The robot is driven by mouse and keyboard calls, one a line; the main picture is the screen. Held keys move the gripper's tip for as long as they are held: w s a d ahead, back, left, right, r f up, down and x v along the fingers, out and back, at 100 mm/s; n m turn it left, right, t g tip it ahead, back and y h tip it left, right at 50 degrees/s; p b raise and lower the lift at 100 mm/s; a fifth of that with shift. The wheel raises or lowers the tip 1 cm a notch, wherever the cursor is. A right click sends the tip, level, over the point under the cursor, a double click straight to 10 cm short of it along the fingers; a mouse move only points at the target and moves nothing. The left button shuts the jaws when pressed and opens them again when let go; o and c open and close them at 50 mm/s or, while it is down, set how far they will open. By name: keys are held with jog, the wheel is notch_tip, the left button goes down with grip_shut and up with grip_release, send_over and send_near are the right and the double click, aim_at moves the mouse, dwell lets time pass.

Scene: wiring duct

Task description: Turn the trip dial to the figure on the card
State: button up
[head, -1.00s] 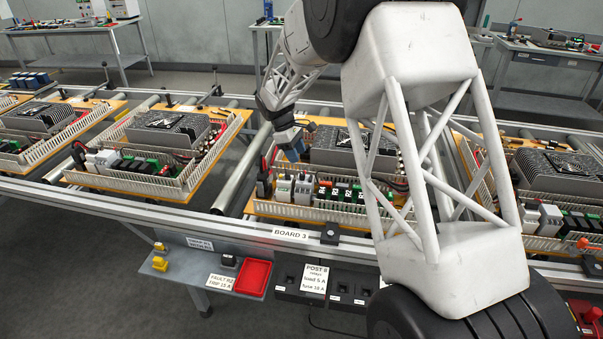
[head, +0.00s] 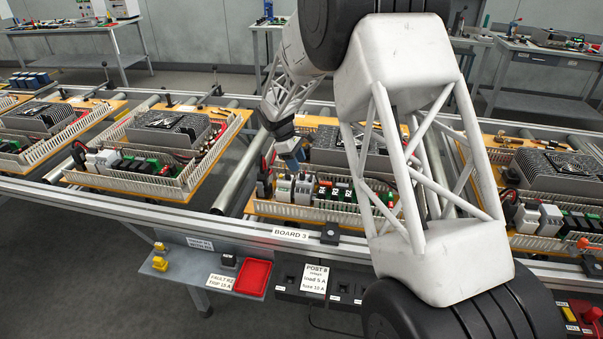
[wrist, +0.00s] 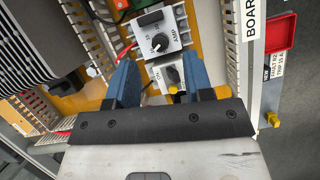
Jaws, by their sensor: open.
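My gripper (wrist: 158,62) is open, its two blue fingers spread and empty. In the wrist view a dial with a black knob and white pointer line, marked AMP (wrist: 161,43), sits on a light grey module just beyond the fingertips. A second module with a dark knob (wrist: 171,75) shows between the fingers, partly hidden by the gripper. In the head view my gripper (head: 291,158) is above the front left part of board 3, over the grey modules (head: 284,189). The card (head: 220,282) reads FAULT R2, TRIP 15 A; it also shows in the wrist view (wrist: 275,72).
White slotted duct walls (head: 325,211) run along the board's front edge. A finned heatsink (head: 330,150) stands behind the modules. A red tray (head: 252,275) is on the shelf below, beside the card. A POST 8 label (head: 315,278) is nearby.

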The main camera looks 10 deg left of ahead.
aim_at(302, 174)
jog(key=shift+x, duration=2.45)
jog(key=shift+c, duration=0.3)
grip_shut()
jog(key=shift+m, duration=0.3)
jog(key=shift+m+g+y, duration=0.3)
jog(key=shift+m+g, duration=0.25)
jog(key=shift+m, duration=0.75)
jog(key=shift+m+g+y, duration=0.3)
jog(key=shift+m+g, duration=0.25)
jog(key=shift+m, duration=0.75)
jog(key=shift+o, duration=0.3)
grip_release()
